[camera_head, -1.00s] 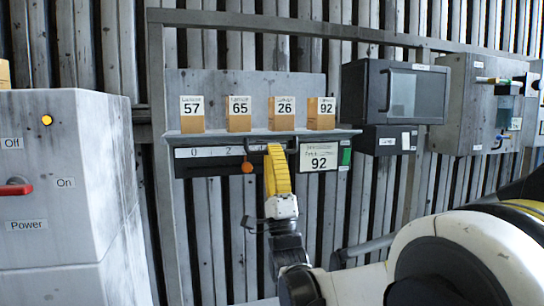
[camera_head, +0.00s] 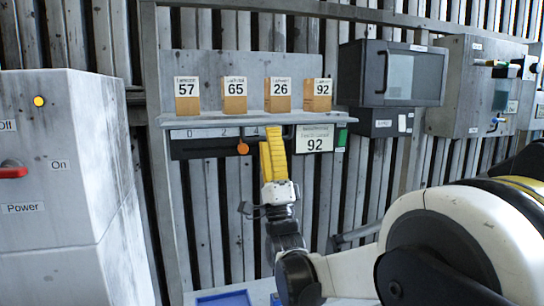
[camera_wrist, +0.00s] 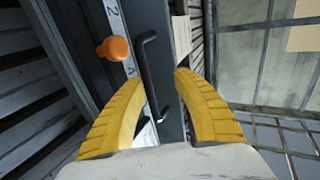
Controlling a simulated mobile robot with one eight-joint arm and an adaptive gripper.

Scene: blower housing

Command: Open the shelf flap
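The shelf flap (camera_head: 205,149) is a dark panel under the shelf, with a number scale and an orange knob (camera_head: 243,148). In the wrist view the flap's dark face (camera_wrist: 167,65) runs slantwise, with a black bar handle (camera_wrist: 147,75) and the orange knob (camera_wrist: 114,49) beside it. My gripper (camera_head: 273,132) is in front of the flap, right of the knob, and hides part of it. In the wrist view its yellow fingers (camera_wrist: 161,78) are apart, with the handle's lower end between them in the picture. Contact with the handle cannot be told.
Several numbered boxes (camera_head: 235,103) stand on the shelf (camera_head: 300,118). A dark cabinet (camera_head: 392,75) hangs further right. A grey power box (camera_head: 60,180) is at left. A blue tray (camera_head: 224,299) lies low in front.

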